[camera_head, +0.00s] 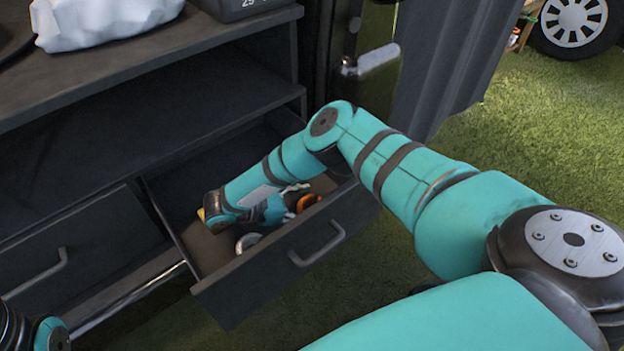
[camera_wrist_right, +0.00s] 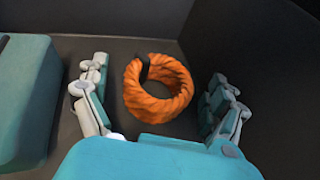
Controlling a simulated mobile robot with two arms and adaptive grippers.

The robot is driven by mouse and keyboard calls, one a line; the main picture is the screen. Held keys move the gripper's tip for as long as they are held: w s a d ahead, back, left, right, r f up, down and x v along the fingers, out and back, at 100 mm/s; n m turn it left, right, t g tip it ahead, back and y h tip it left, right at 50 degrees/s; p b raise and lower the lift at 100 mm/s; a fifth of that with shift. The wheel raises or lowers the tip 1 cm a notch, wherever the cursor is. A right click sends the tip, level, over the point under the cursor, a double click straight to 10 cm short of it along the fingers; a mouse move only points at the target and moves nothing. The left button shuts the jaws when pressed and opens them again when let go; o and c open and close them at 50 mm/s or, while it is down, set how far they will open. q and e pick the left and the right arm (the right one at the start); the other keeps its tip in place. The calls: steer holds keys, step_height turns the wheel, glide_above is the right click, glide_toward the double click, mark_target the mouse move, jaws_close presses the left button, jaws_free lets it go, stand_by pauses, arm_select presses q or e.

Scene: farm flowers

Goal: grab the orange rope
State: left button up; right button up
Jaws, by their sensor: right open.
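The orange rope (camera_wrist_right: 158,103) is a thick coil with a dark band at its top. It lies on the floor of the open drawer. In the head view its orange edge (camera_head: 308,203) shows beside my right gripper, which partly hides it. My right gripper (camera_wrist_right: 155,95) is open, with one pale jointed finger on each side of the coil and visible gaps between fingers and rope. In the head view my right arm reaches down into the drawer (camera_head: 325,237). My left gripper is out of view.
A teal block (camera_wrist_right: 25,95) fills the left of the wrist view. Dark walls stand close behind and right of the coil. In the head view a silvery ring-shaped item (camera_head: 247,243) lies near the drawer front. A closed drawer (camera_head: 85,250) is left.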

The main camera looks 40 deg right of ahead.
steer(key=c, duration=1.4)
steer(key=shift+r, duration=0.15)
